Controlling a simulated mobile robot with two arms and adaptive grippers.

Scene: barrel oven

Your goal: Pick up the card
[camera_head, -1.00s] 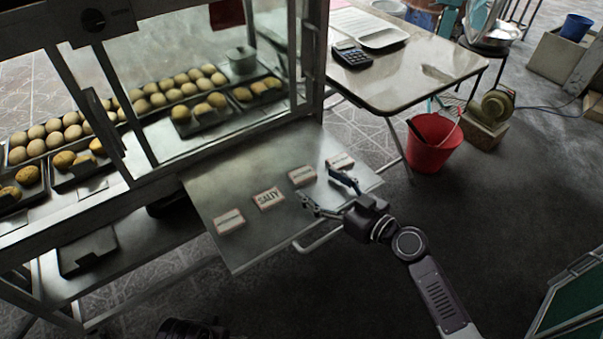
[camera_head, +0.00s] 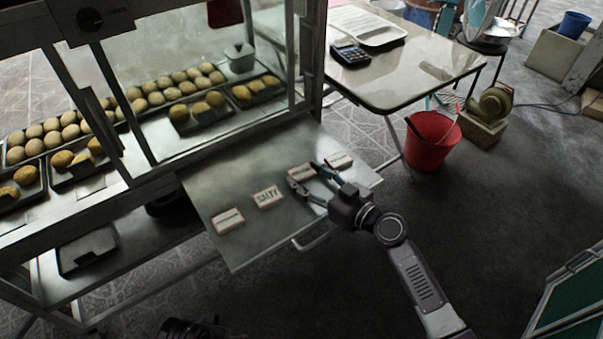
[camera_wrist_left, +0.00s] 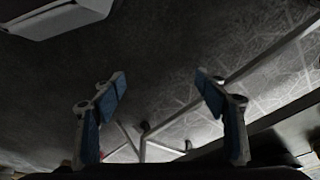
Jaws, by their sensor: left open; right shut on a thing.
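Several small white cards with red edges lie in a row on the metal shelf (camera_head: 225,185). One card reads SALTY (camera_head: 268,197); another card (camera_head: 228,220) is to its left, and one (camera_head: 339,161) is at the far right. My right gripper (camera_head: 304,177) is shut on the third card from the left (camera_head: 301,171), with a finger on either side. Whether this card is clear of the shelf I cannot tell. My left gripper (camera_wrist_left: 161,88) is open and empty in the left wrist view, above dark floor.
A glass cabinet with trays of buns (camera_head: 170,95) stands behind the shelf. A table with a calculator (camera_head: 350,53) is at the back right, and a red bucket (camera_head: 432,142) is on the floor. The floor at front right is mostly clear.

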